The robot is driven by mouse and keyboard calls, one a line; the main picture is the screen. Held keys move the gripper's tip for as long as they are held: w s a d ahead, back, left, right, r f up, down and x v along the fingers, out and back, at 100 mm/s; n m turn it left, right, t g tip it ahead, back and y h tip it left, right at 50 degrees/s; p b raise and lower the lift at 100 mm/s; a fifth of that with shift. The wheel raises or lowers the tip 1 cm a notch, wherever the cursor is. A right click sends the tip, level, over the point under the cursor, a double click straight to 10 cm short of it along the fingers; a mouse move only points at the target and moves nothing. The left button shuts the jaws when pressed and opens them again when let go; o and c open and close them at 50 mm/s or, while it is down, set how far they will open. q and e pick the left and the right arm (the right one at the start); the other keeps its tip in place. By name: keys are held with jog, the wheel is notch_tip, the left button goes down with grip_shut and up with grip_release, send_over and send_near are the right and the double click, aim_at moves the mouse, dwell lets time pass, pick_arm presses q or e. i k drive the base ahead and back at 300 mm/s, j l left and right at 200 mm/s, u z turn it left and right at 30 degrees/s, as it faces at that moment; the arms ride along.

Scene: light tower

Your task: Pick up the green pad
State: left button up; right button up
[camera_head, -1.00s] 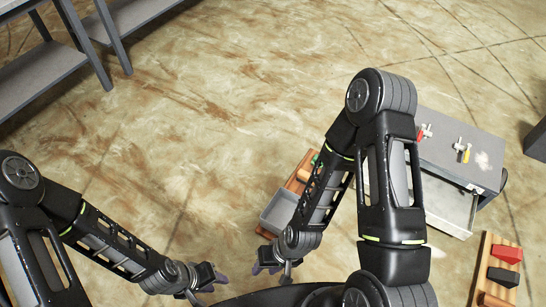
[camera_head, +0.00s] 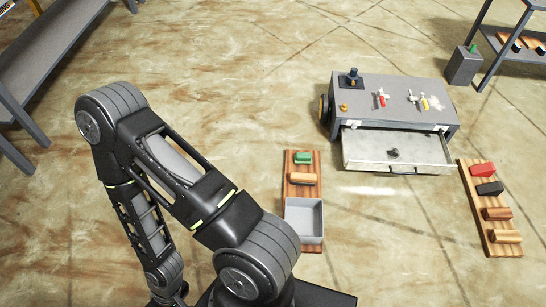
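The green pad (camera_head: 303,157) lies at the far end of a wooden board (camera_head: 291,188) on the floor, right of the picture's middle. My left arm is folded at the left and bottom of the view, well apart from the pad. Its wrist reaches the bottom edge, and the gripper's fingers do not show. My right gripper is out of view. Nothing covers the pad.
A tan block (camera_head: 303,179) and a grey open bin (camera_head: 304,219) share the board. A grey cabinet (camera_head: 392,92) with an open drawer (camera_head: 395,151) stands beyond. Another board (camera_head: 491,224) with several blocks lies right. Shelving stands left and far right. Floor between is clear.

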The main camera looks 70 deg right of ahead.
aim_at(299, 158)
jog(key=i+z, duration=0.3)
jog(key=i, duration=0.15)
jog(key=i+j+z, duration=0.25)
jog(key=i, duration=0.2)
jog(key=i+l+z, duration=0.25)
jog(key=z, duration=0.2)
jog(key=i+z, duration=1.25)
jog(key=i+l+z, duration=0.65)
jog(key=i+z, duration=0.15)
jog(key=i, duration=0.15)
